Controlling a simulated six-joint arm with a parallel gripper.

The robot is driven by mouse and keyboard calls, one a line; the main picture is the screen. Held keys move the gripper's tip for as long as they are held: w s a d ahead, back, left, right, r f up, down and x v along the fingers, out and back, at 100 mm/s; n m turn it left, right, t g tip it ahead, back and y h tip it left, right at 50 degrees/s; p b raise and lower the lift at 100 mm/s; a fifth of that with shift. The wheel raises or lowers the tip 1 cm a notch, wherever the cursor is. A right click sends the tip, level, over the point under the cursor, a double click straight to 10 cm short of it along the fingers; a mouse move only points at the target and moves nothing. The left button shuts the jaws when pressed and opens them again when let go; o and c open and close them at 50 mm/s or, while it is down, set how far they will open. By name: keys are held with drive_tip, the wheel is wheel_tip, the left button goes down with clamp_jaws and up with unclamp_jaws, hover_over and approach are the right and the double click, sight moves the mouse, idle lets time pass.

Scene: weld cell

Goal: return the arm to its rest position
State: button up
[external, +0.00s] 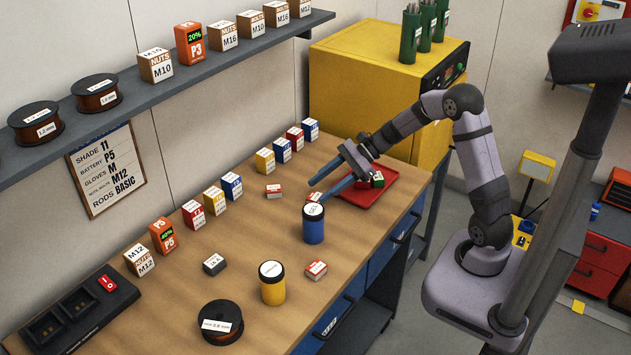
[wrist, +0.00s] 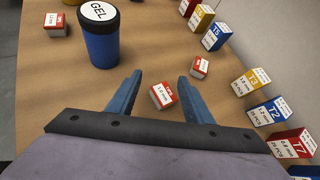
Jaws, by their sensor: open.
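My gripper (external: 314,190) is over the middle of the wooden bench, its two blue fingers spread apart and pointing left and down. It is empty. In the wrist view the fingers (wrist: 160,76) show apart, with a small red-and-white box (wrist: 163,95) visible in the gap below them; I cannot tell the height above it. A blue canister (external: 313,225) marked GEL (wrist: 103,42) stands upright close to the fingers. My arm reaches across the bench from its base at the right of the external view.
A yellow canister (external: 273,290), a wire spool (external: 221,322) and a row of small boxes stand on the bench. A yellow cabinet (external: 360,80) stands behind. A grey shelf (external: 170,92) runs along the wall.

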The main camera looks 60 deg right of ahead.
drive_tip(key=s+a+n+g, duration=0.1)
drive_tip(key=s+n, duration=0.1)
drive_tip(key=s, duration=0.1)
drive_tip(key=s+a+n+g+h, duration=0.1)
drive_tip(key=s+n, duration=0.1)
drive_tip(key=s+a+n+g+p, duration=0.1)
drive_tip(key=s+a, duration=0.1)
drive_tip(key=s, duration=0.1)
drive_tip(key=shift+s+f+n, duration=0.15)
drive_tip(key=shift+s+n, duration=0.2)
drive_tip(key=shift+n, duration=0.05)
drive_tip(key=s+n+g, duration=0.1)
drive_tip(key=s, duration=0.1)
drive_tip(key=s+n+h, duration=0.1)
drive_tip(key=s+n, duration=0.1)
drive_tip(key=s, duration=0.1)
drive_tip(key=s+n+g+h+p, duration=0.1)
drive_tip(key=s+n, duration=0.1)
drive_tip(key=shift+s+a+f+g, duration=0.1)
drive_tip(key=shift+s+f+g, duration=0.2)
drive_tip(key=shift+s+f, duration=0.1)
drive_tip(key=s+d+f+n+h, duration=0.2)
drive_tip(key=s+d+n+h, duration=0.2)
drive_tip(key=s+n, duration=0.5)
drive_tip(key=n+h, duration=0.2)
drive_tip(key=n, duration=0.1)
drive_tip(key=shift+d+f+g, duration=0.35)
drive_tip(key=shift+g, duration=0.05)
drive_tip(key=o, duration=0.3)
drive_tip(key=shift+r, duration=0.1)
